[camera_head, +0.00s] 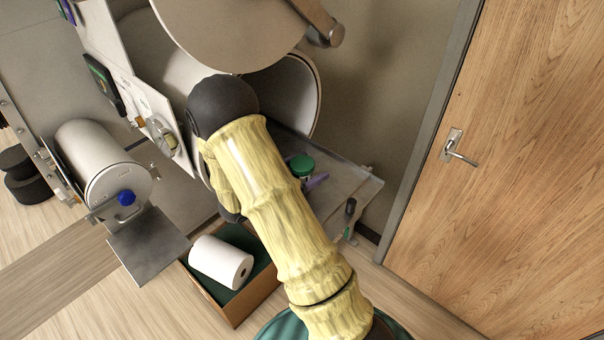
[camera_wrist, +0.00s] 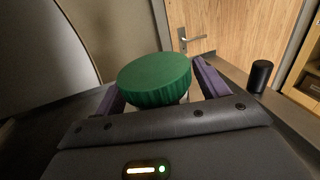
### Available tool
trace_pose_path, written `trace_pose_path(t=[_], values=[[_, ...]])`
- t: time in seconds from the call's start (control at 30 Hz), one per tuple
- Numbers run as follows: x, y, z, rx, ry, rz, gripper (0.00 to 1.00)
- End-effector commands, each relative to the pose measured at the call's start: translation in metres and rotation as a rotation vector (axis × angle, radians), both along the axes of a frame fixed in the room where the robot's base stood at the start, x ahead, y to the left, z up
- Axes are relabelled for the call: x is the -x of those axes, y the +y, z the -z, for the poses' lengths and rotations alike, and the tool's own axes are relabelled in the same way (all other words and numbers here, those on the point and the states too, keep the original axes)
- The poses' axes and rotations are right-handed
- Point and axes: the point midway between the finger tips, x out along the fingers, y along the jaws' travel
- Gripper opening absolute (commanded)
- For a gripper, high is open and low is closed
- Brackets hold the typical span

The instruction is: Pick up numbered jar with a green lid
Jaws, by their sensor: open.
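The jar's green lid (camera_head: 301,164) shows in the head view on a grey metal tray (camera_head: 345,188), just right of my yellow-sleeved arm. In the wrist view the ribbed green lid (camera_wrist: 155,78) is large and sits between the two purple fingers of my gripper (camera_wrist: 158,90). The fingers are open, one on each side of the jar, and a gap to the lid is not clear. One purple finger (camera_head: 317,182) shows beside the jar in the head view. A little pale jar body shows under the lid; its number is hidden.
A black knob (camera_head: 350,206) stands at the tray's right edge and also shows in the wrist view (camera_wrist: 260,75). A round open port (camera_head: 300,100) with its swung cover (camera_head: 230,30) is behind my arm. A box with a white roll (camera_head: 221,262) is below left. A wooden door (camera_head: 520,150) is right.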

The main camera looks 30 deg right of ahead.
Motion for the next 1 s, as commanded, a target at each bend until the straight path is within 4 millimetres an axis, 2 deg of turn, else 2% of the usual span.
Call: trace_pose_path(t=[0.27,0.5,0.53,0.83,1.0], values=[[0.0,0.0,0.0,0.0,0.0,0.0,0.73],[0.0,0.0,0.0,0.0,0.0,0.0,0.26],[0.0,0.0,0.0,0.0,0.0,0.0,0.23],[0.0,0.001,-0.002,0.0,-0.001,0.0,0.23],[-0.001,0.001,-0.013,0.0,-0.005,-0.001,0.23]])
